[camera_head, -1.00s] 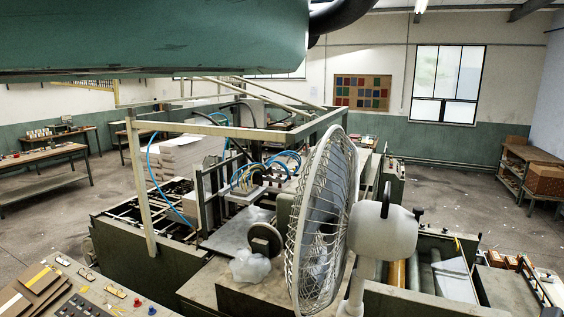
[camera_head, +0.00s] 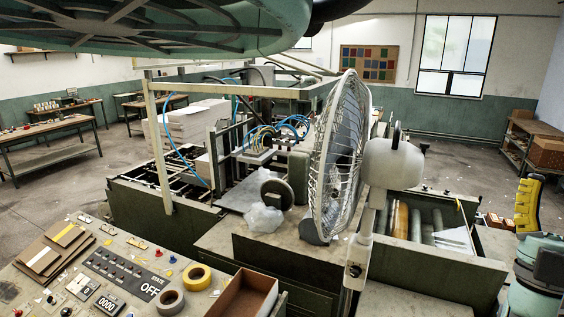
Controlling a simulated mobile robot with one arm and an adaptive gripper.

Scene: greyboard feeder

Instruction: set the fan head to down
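The white fan head (camera_head: 340,155) stands in the middle, with its wire grille facing left and its motor housing (camera_head: 392,163) on the right side. The grille is nearly upright, its top leaning slightly right in the picture, much like the post (camera_head: 358,255) below it. A small dark knob (camera_head: 396,135) stands on top of the housing. My gripper (camera_head: 528,205), with a yellow and black finger, is at the right edge above a teal part of my arm. It is well apart from the fan. Its opening cannot be made out.
A control panel (camera_head: 120,262) with buttons and an OFF display lies at front left, with tape rolls (camera_head: 198,277) and an open brown box (camera_head: 246,293). The feeder machine frame (camera_head: 160,150) stands behind the fan. A large ribbed green piece (camera_head: 190,30) hangs across the top.

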